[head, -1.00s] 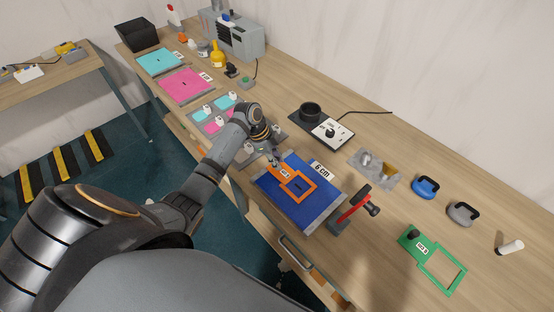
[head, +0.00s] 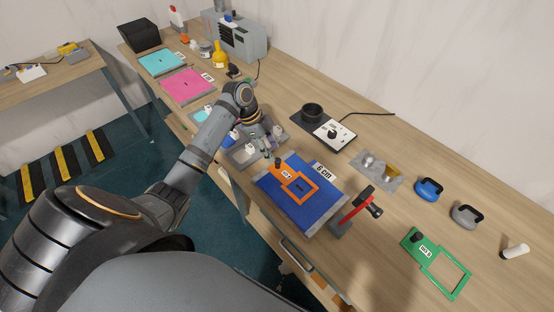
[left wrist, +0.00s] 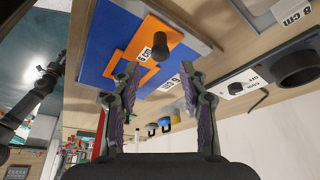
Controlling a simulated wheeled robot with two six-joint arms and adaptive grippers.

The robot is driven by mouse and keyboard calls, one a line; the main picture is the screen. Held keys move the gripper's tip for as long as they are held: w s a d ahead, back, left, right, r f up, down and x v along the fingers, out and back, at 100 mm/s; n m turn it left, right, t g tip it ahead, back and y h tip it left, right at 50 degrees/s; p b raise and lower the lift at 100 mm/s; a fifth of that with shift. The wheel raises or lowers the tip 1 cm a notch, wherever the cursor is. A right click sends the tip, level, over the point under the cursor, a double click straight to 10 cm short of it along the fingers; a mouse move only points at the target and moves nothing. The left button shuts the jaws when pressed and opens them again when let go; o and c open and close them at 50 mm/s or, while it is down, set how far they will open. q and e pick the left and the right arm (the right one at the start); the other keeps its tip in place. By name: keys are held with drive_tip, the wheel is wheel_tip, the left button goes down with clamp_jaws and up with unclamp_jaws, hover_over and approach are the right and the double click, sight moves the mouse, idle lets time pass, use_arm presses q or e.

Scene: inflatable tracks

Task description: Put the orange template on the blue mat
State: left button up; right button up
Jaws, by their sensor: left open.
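The orange template (head: 287,176), with a dark knob and a white label, lies flat on the blue mat (head: 312,214). In the left wrist view the template (left wrist: 139,40) also rests on the mat (left wrist: 104,28). My left gripper (head: 272,144) is open and empty, just beyond the template's knob end and apart from it. In the left wrist view its two fingers (left wrist: 155,88) are spread, with nothing between them. My right gripper is not in view.
A red-handled hammer (head: 357,204) stands at the mat's right edge. A green template (head: 437,262) lies farther right. A hotplate with a black cup (head: 311,112) stands behind. Pink (head: 188,84) and cyan (head: 160,62) mats lie at the far left.

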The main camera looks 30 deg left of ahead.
use_arm(q)
drive_tip(key=v, duration=0.5)
drive_tip(key=shift+r+b, duration=0.15)
drive_tip(key=shift+b, duration=0.15)
